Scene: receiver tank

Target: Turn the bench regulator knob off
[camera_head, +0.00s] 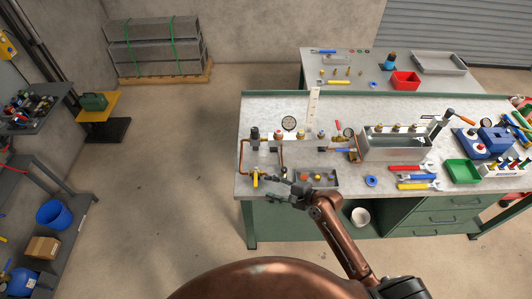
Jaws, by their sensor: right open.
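The bench (350,108) has a grey top and a green frame. A pipe assembly with a round gauge (289,124) stands along its left part. A dark upright knob-like part (254,133) tops its left end; I cannot tell for certain which part is the regulator knob. A yellow handle (256,180) is at the front left, below a copper pipe (242,157). My right gripper (275,189) is open at the bench's front edge, just right of the yellow handle. Contact between them is too small to tell. My left gripper is out of view.
A small tray of coloured parts (331,180) lies behind my right wrist. A metal tank (395,146), blue roll (371,181), wrenches (416,186) and green bin (462,171) are to the right.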

